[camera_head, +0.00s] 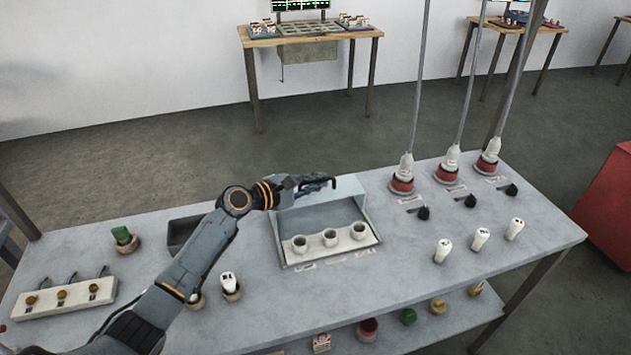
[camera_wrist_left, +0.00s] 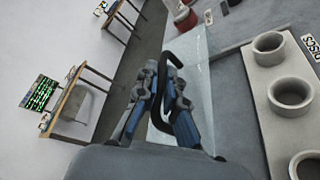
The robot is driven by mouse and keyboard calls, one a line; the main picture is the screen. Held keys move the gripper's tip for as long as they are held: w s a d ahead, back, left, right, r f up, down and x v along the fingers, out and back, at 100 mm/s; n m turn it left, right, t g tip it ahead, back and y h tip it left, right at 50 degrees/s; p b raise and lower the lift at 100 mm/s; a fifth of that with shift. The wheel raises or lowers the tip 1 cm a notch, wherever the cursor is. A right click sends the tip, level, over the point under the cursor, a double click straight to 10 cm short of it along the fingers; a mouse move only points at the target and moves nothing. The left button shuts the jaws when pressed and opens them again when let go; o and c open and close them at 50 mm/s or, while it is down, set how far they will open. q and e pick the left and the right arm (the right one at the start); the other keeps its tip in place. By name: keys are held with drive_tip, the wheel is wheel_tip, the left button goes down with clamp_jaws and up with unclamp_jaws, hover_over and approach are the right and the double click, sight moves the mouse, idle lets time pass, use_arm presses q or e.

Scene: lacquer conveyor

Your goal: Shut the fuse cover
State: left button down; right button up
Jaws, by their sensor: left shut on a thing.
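The fuse box (camera_head: 284,251) sits on the grey bench with three round white sockets (camera_head: 330,237) in a row inside it. Its clear fuse cover (camera_head: 348,187) stands raised at the back of the box, so the sockets are uncovered. My left gripper (camera_head: 318,183) is at the upper edge of the cover. In the left wrist view my left gripper (camera_wrist_left: 170,100) is shut on the black cover handle (camera_wrist_left: 188,47), with the clear cover (camera_wrist_left: 200,75) beside it. My right gripper is not in view.
White fuses (camera_head: 480,238) stand at the right of the bench, with red-based corded plugs (camera_head: 402,183) behind them. A green-topped piece (camera_head: 121,236), a dark tray (camera_head: 183,233) and a switch strip (camera_head: 62,297) lie at left. The space above the sockets is clear.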

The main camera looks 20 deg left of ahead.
use_arm(q)
drive_tip(key=shift+s+d+p, duration=0.2)
drive_tip(key=shift+s+p, duration=0.05)
drive_tip(key=shift+p, duration=0.2)
drive_tip(key=s+d+p, duration=0.5)
drive_tip(key=s+p, duration=0.1)
drive_tip(key=s, duration=0.2)
drive_tip(key=shift+s+d+p, duration=0.2)
drive_tip(key=shift+d+p, duration=0.1)
drive_tip(key=shift+d, duration=0.05)
drive_tip(key=shift+f, duration=0.1)
drive_tip(key=c, duration=1.7)
unclamp_jaws()
